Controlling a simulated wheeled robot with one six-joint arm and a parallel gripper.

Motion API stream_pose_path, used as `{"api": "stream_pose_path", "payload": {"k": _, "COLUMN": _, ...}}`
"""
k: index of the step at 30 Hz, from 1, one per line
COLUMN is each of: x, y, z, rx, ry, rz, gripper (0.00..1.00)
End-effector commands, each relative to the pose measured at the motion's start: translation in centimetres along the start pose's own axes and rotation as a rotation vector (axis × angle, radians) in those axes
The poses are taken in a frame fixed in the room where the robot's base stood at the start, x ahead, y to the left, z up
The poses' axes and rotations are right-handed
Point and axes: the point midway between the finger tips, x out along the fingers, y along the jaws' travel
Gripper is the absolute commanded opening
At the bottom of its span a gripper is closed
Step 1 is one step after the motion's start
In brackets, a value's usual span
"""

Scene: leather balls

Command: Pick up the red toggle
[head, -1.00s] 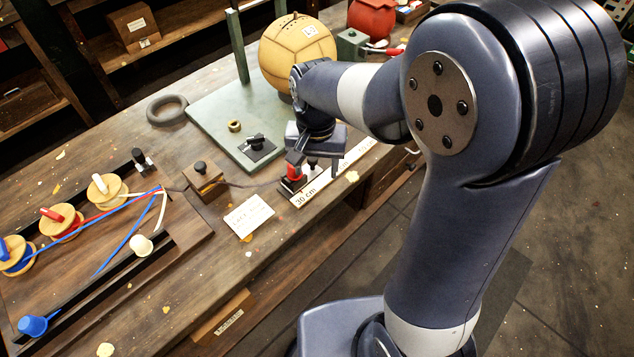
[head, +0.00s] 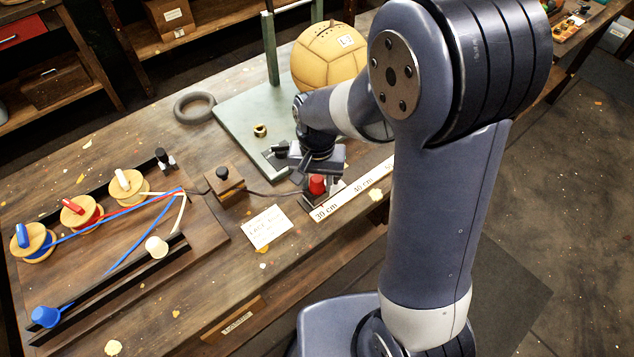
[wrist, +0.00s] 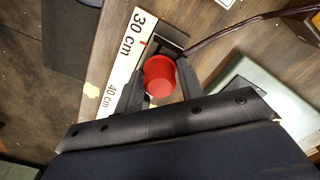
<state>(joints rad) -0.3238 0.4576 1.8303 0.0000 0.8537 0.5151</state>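The red toggle (head: 317,184) is a short red cylinder on a small dark base beside the white measuring strip (head: 357,189). It also shows large in the wrist view (wrist: 160,75), between the two dark fingers. My gripper (head: 318,174) is over it, pointing down, with one finger on either side. The fingers look spread, and the toggle appears to stand on its base still. Whether a finger touches it cannot be told. The lower part of the toggle is partly hidden.
A green board (head: 235,118) with a tan leather ball (head: 329,58) lies behind my gripper. A wooden block with a black knob (head: 224,187) and a paper card (head: 268,226) are to the left. Spools with coloured cords (head: 82,210) stand farther left. A grey ring (head: 194,107) lies behind.

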Motion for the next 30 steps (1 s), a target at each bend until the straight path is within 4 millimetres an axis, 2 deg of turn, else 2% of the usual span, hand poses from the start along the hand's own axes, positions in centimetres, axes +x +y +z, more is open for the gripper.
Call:
{"api": "stream_pose_path", "payload": {"k": 1, "x": 0.0, "y": 0.0, "z": 0.0, "rx": 0.0, "ry": 0.0, "rz": 0.0, "gripper": 0.32}}
{"api": "stream_pose_path", "payload": {"k": 9, "x": 0.0, "y": 0.0, "z": 0.0, "rx": 0.0, "ry": 0.0, "rz": 0.0, "gripper": 0.11}}
{"api": "stream_pose_path", "payload": {"k": 17, "x": -0.3, "y": 0.0, "z": 0.0, "rx": 0.0, "ry": 0.001, "rz": -0.001, "gripper": 0.11}}
{"api": "stream_pose_path", "payload": {"k": 22, "x": -2.4, "y": -0.1, "z": -0.1, "rx": 0.0, "ry": 0.005, "rz": -0.003, "gripper": 0.11}}
{"api": "stream_pose_path", "payload": {"k": 30, "x": -7.8, "y": 0.0, "z": -0.1, "rx": 0.0, "ry": 0.005, "rz": -0.003, "gripper": 0.11}}
